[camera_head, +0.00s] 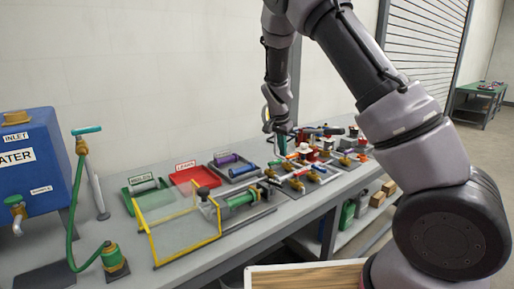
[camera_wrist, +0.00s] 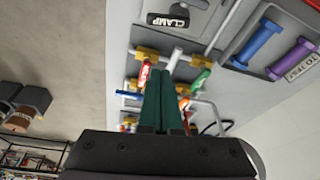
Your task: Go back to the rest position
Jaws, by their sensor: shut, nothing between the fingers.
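My gripper (camera_head: 281,146) is over the far part of the grey bench (camera_head: 205,262) in the head view, above the valve and pipe assembly (camera_head: 322,160). In the wrist view its two green fingers (camera_wrist: 162,82) lie close together, shut and empty. Behind them in that view show brass fittings, a red handle, a blue handle and a green handle on pale pipes. I cannot tell how far the fingertips are from these parts. My arm hides part of the bench's right side in the head view.
A blue water tank (camera_head: 30,165), a green hose (camera_head: 76,205) and a yellow-framed clear guard (camera_head: 185,238) stand at the left. Green, red (camera_head: 195,178) and grey trays line the bench. A black CLAMP part (camera_wrist: 178,20) shows in the wrist view. Open floor lies right.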

